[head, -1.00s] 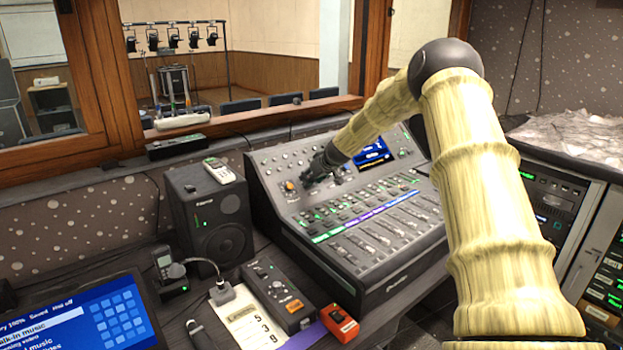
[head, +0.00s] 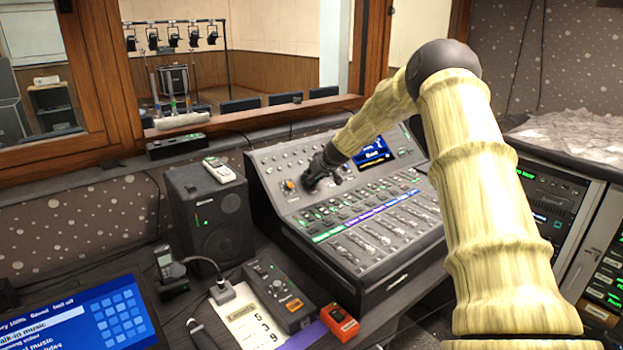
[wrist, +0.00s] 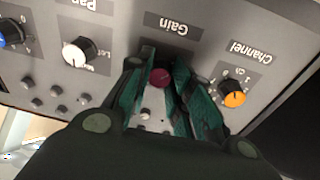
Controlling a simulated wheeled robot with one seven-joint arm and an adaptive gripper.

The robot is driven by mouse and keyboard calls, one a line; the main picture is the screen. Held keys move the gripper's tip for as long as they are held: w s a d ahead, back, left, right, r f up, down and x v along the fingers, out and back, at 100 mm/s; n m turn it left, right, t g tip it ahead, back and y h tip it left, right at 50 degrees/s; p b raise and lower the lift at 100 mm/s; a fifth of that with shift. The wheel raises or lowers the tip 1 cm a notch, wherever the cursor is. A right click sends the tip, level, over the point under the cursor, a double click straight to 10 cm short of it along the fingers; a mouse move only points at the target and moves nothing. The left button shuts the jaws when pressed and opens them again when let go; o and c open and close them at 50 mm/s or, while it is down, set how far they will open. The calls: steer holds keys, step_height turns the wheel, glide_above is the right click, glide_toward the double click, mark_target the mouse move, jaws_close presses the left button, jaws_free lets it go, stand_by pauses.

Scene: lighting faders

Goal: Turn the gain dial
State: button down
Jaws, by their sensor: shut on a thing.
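The gain dial (wrist: 160,78) is a dark red knob under the upside-down "Gain" label on the mixing console (head: 385,292). In the wrist view my gripper (wrist: 161,70) has one finger on each side of the dial, shut on it. The fingers hide parts of its sides. In the head view my gripper (head: 309,183) is at the console's upper left panel, and the dial is hidden behind it.
In the wrist view the white Pan knob (wrist: 78,52) is left of the gain dial and the orange Channel knob (wrist: 234,97) is right. A speaker (head: 210,217) stands left of the console. A lit screen (head: 373,153) is right of my gripper.

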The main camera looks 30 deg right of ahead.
steer(key=shift+r+m, duration=0.15)
steer(key=shift+m, duration=0.35)
steer(key=m+p, duration=0.1)
steer(key=m, duration=0.1)
steer(key=m+p, duration=0.1)
steer(key=shift+w+d+r+m, duration=0.1)
steer(key=shift+r+m, duration=0.05)
steer(key=shift+m, duration=0.25)
steer(key=m+p, duration=0.4)
steer(key=m, duration=0.2)
steer(key=shift+r+g, duration=0.1)
steer(key=shift+g, duration=0.3)
steer(key=m+p, duration=0.3)
steer(key=m, duration=0.2)
steer(key=shift+d+m, duration=0.1)
steer(key=shift+m, duration=0.2)
steer(key=m+p, duration=0.3)
steer(key=m, duration=0.1)
steer(key=shift+d+m+g, duration=0.1)
steer(key=shift+m+g, duration=0.2)
steer(key=shift+g, duration=0.1)
steer(key=c, duration=1.3)
jaws_free()
steer(key=shift+d+f, duration=0.1)
steer(key=shift+f, duration=0.15)
steer(key=shift+o, duration=0.2)
